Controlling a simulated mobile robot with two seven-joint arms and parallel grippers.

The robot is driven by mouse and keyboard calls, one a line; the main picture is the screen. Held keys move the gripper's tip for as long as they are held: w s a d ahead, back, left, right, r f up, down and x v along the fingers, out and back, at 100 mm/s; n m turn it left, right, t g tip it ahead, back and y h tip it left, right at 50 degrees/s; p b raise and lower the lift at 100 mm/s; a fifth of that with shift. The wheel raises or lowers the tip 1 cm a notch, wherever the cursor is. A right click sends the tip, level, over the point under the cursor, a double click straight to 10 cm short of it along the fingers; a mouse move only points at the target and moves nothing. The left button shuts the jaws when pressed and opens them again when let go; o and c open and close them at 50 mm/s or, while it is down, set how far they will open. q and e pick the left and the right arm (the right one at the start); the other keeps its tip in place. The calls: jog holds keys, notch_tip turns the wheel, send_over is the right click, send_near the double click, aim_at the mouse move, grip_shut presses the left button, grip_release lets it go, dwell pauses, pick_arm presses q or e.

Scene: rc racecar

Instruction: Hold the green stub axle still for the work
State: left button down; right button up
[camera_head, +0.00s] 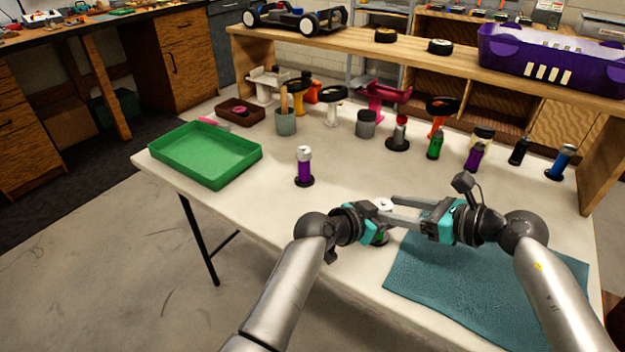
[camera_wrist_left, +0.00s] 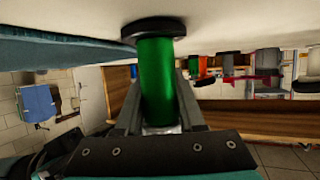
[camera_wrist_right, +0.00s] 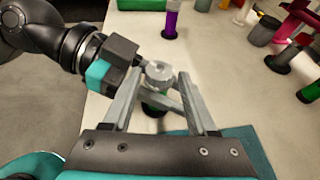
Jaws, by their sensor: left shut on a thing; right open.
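The green stub axle (camera_wrist_left: 155,82) is upright, a green cylinder with a black disc at its base and a silver top. My left gripper (camera_wrist_left: 160,100) is shut on its green body, one finger on each side. In the right wrist view, its silver top (camera_wrist_right: 158,72) shows above the left fingers. My right gripper (camera_wrist_right: 162,80) is open, its fingers spread on either side of that top; I cannot tell whether they touch it. In the head view, my right gripper (camera_head: 383,206) meets the left at the table's front, and the axle is mostly hidden.
A teal mat (camera_head: 470,290) lies to the right. A purple part (camera_head: 304,168) stands behind my left arm, a green tray (camera_head: 205,155) farther left. Another green part (camera_head: 435,145) and several coloured parts stand along the back. A wooden shelf (camera_head: 400,62) rises behind them.

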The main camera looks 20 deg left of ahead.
jog(key=v, duration=1.2)
jog(key=s+a+r+n+g+h, duration=0.1)
jog(key=a+r+n+g+h, duration=0.1)
jog(key=a, duration=0.6)
jog(key=s+a+r+n+g+h, duration=0.1)
jog(key=a+n, duration=0.3)
jog(key=a, duration=0.4)
jog(key=s+a+r+n+g+h, duration=0.1)
jog(key=a+r+n+g+h, duration=0.1)
jog(key=a, duration=0.6)
jog(key=shift+s+r+n+g+h, duration=0.25)
jog(key=shift+n+g+h, duration=0.25)
jog(key=shift+n+g, duration=0.45)
jog(key=o, duration=0.3)
jog(key=shift+w+d, duration=0.1)
jog(key=shift+d, duration=0.1)
jog(key=n+t+h, duration=0.5)
jog(key=n+h, duration=0.3)
jog(key=n, duration=0.2)
send_near(383, 203)
jog(key=shift+m+y, duration=0.25)
jog(key=shift+y, duration=0.05)
jog(key=x, duration=0.8)
jog(key=shift+w+d+f, duration=0.1)
jog(key=shift+d+f, duration=0.2)
